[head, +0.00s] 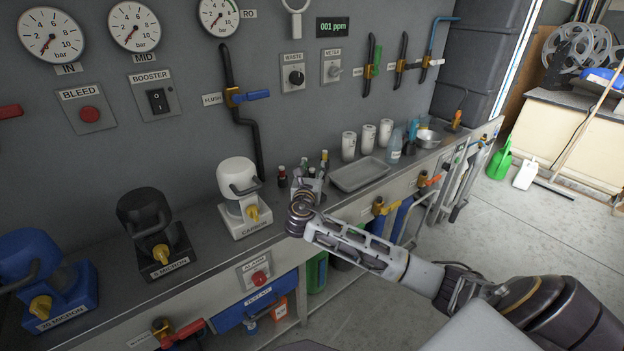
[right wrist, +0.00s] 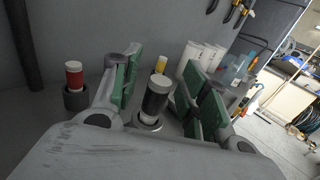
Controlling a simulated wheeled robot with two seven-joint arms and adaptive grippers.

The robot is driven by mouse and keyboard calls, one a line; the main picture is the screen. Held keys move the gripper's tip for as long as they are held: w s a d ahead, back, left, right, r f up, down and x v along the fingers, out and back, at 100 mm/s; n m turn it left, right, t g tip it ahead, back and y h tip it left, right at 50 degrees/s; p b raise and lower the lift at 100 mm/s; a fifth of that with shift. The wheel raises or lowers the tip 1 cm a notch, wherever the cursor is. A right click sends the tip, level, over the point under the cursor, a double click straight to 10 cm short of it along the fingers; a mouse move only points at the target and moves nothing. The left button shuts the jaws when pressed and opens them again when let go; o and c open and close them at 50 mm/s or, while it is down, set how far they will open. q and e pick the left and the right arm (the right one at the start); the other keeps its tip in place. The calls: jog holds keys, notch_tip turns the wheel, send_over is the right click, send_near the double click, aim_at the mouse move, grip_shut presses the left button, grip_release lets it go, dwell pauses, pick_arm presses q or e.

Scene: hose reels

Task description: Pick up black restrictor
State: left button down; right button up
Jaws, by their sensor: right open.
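The black restrictor, a small upright black cylinder with a pale cap, stands between my right gripper's fingers in the right wrist view (right wrist: 157,97). Its foot sits in a round grey holder. My right gripper (right wrist: 168,85) is open, with green-padded fingers on both sides of the restrictor and gaps showing. In the head view my right gripper (head: 308,188) is low over the counter, in front of the small capped cylinders, and largely hides the black one. My left gripper is out of view.
A grey tray (head: 358,174), white cups (head: 367,138) and bottles stand to the right. A white carbon housing (head: 240,190) is to the left. The wall has pipes and gauges.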

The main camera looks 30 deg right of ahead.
aim_at(312, 169)
grip_shut()
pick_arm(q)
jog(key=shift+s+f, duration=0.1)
pick_arm(e)
jog(key=shift+r, duration=0.15)
